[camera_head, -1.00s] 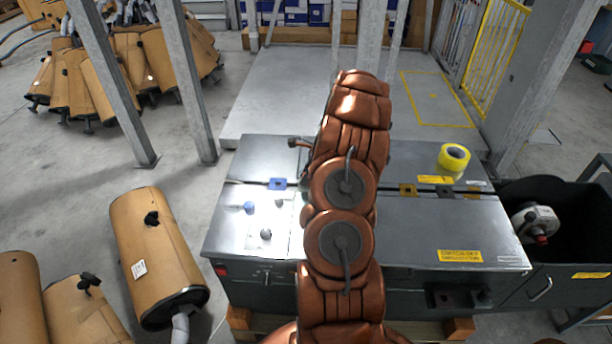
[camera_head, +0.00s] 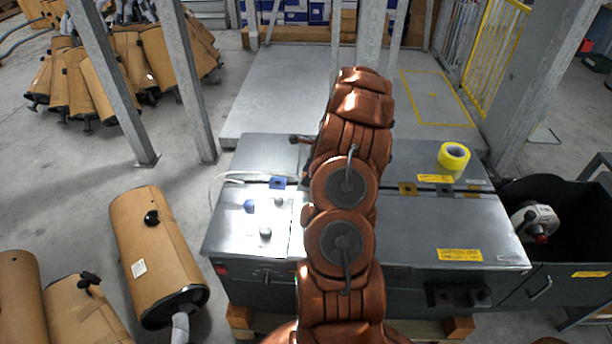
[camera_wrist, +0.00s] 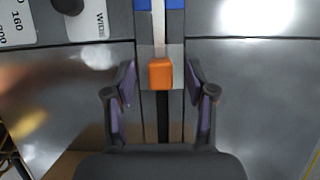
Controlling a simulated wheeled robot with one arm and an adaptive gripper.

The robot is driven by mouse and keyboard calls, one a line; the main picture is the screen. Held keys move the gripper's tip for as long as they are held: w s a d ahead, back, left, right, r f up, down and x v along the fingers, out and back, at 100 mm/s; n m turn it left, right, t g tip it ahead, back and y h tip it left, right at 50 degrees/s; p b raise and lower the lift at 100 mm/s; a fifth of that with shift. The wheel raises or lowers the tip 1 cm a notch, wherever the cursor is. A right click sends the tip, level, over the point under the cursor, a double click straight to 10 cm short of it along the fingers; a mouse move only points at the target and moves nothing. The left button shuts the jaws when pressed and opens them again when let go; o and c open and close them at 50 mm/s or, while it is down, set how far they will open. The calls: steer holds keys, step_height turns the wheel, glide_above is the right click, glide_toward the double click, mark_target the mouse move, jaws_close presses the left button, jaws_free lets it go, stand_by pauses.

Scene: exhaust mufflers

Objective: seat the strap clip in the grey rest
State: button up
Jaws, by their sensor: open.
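An orange block, which looks like the strap clip (camera_wrist: 160,74), lies between my fingers in the wrist view. A pale strap (camera_wrist: 159,30) runs from it to a blue piece (camera_wrist: 175,4) at the top. My gripper (camera_wrist: 162,82) is open, with a gap on each side of the clip. In the head view my arm hides the gripper and clip. A dark grey square on the bench, likely the grey rest (camera_head: 445,191), is right of my arm. A blue square (camera_head: 278,183) is left of it.
The metal bench (camera_head: 400,235) carries yellow tape (camera_head: 453,156), a brownish-yellow square (camera_head: 408,189) and a panel with small knobs (camera_head: 265,232). A black bin (camera_head: 570,225) stands at right. Mufflers (camera_head: 155,250) lie on the floor at left.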

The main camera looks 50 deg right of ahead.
steer(key=v, duration=1)
steer(key=shift+r, duration=0.35)
